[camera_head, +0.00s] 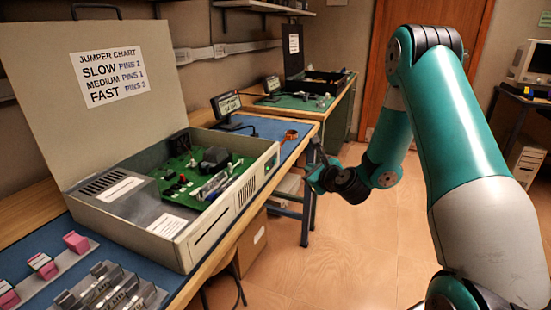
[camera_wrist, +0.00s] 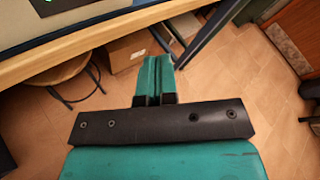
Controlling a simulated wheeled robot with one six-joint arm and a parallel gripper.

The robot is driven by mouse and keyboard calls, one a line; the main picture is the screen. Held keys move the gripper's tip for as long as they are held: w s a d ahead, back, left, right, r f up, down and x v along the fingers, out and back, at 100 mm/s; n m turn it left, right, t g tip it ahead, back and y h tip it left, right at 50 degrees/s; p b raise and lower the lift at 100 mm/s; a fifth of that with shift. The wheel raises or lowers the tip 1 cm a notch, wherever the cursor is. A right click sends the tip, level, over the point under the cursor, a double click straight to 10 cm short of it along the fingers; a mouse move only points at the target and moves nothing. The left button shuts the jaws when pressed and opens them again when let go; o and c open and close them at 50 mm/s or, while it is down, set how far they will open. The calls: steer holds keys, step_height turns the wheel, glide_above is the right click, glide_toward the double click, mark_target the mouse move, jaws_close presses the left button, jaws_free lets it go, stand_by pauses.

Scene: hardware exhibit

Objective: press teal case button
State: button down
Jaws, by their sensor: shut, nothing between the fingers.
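A beige-grey case (camera_head: 181,235) stands open on the near bench in the head view, with a green circuit board (camera_head: 205,172) inside. Its raised lid (camera_head: 60,85) carries a jumper chart label. I cannot make out a teal case or a teal button in either view. My gripper (camera_wrist: 156,62) is shut and empty, its teal fingers together in the wrist view. It hangs over the floor, to the right of the near bench and apart from the case. In the head view its fingertips are small and hard to make out.
Pink-topped blocks (camera_head: 76,242) and grey labelled pieces (camera_head: 105,288) lie on the near bench's blue mat. A small display (camera_head: 227,105) and an orange ring-like item (camera_head: 290,136) stand farther back. Another bench holds a dark open case (camera_head: 293,50).

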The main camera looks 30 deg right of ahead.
mark_target(275, 161)
steer(key=w+a+p, duration=0.4)
steer(key=w+p, duration=0.1)
steer(key=p, duration=0.4)
steer(key=shift+w+a, duration=0.2)
steer(key=shift+w, duration=0.05)
steer(key=shift+w+a+r+p, duration=0.15)
steer(key=shift+w+r+p, duration=0.05)
steer(key=shift+p, duration=0.65)
stand_by(1.2)
steer(key=shift+w+a+f+p, duration=0.15)
steer(key=shift+w+a+p, duration=0.3)
steer(key=shift+p, duration=0.65)
stand_by(1.0)
steer(key=shift+d, duration=0.1)
steer(key=shift+s+d+b, duration=0.5)
steer(key=shift+s+b, duration=0.15)
steer(key=shift+b, duration=0.35)
